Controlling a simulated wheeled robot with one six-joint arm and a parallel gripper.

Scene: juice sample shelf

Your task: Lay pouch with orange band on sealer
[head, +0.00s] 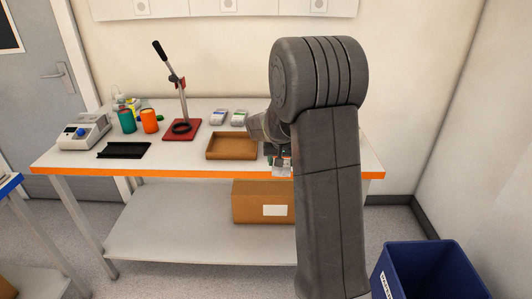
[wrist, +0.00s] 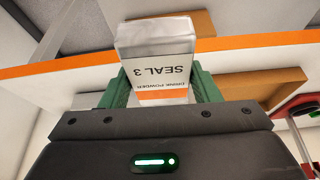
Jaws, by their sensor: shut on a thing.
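The pouch with the orange band (wrist: 155,65) is white, with a "SEAL 3" label that reads upside down in the wrist view. My gripper (wrist: 158,88) is shut on it, one green finger on each side. In the head view my gripper (head: 281,163) is at the table's front edge, right of the brown tray; the pouch is small and partly hidden there. No sealer is clearly labelled. A pale device with a blue knob (head: 84,131) and a flat black piece (head: 124,150) are at the table's left end.
A brown tray (head: 231,156) lies left of my gripper. A cardboard box (head: 262,203) is below; a blue bin (head: 430,268) stands right.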

